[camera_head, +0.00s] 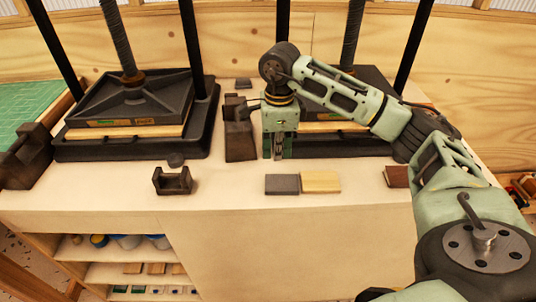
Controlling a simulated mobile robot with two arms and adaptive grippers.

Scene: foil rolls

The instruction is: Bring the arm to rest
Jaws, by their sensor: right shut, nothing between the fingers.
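My right arm comes in from the lower right and bends over the bench. Its pale green gripper (278,150) points down above the bench top, in front of the right press. The gripper is shut and holds nothing. It is beside a dark upright block (239,140) on its left; I cannot tell whether they touch. My left gripper is not in view.
A screw press (130,103) stands at the left, and another (345,82) stands behind my arm. A dark cradle (172,182), a grey block (282,185) and a tan block (320,182) sit near the front edge. The bench top (225,195) between them is clear.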

